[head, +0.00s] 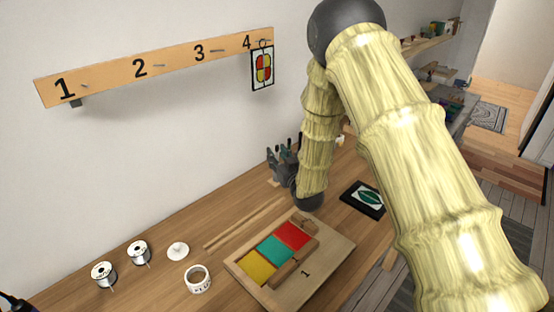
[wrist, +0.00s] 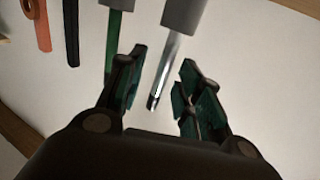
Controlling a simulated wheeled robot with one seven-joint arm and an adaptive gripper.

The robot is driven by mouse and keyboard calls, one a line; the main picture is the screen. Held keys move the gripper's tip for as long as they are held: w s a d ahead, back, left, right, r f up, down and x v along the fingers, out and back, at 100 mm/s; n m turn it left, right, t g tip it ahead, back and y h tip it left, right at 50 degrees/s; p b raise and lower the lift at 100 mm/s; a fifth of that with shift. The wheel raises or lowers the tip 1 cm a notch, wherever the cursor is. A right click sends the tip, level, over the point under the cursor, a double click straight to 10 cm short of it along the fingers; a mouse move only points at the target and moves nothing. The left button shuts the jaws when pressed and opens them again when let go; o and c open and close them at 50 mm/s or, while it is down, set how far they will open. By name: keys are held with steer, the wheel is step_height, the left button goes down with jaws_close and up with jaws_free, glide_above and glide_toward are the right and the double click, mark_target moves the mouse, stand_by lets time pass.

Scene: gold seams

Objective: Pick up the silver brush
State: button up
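In the wrist view, the silver brush (wrist: 172,55) has a wide light-grey upper part and a thin shiny shaft. The shaft's end reaches down between the fingertips of my gripper (wrist: 158,85). The gripper is open, one finger to the left of the shaft and one to the right, with a visible gap on each side. In the head view, my gripper (head: 284,160) is near the wall at the back of the workbench. I cannot pick out the brush there.
A green-shafted tool (wrist: 116,40) hangs close left of the brush, beside the left finger. A dark tool (wrist: 70,30) and an orange-handled one (wrist: 38,25) are farther left. On the workbench (head: 150,285) lie a board with coloured panes (head: 325,262) and a dark framed picture (head: 352,204).

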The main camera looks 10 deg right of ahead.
steer(key=shift+w, duration=0.3)
jaws_close()
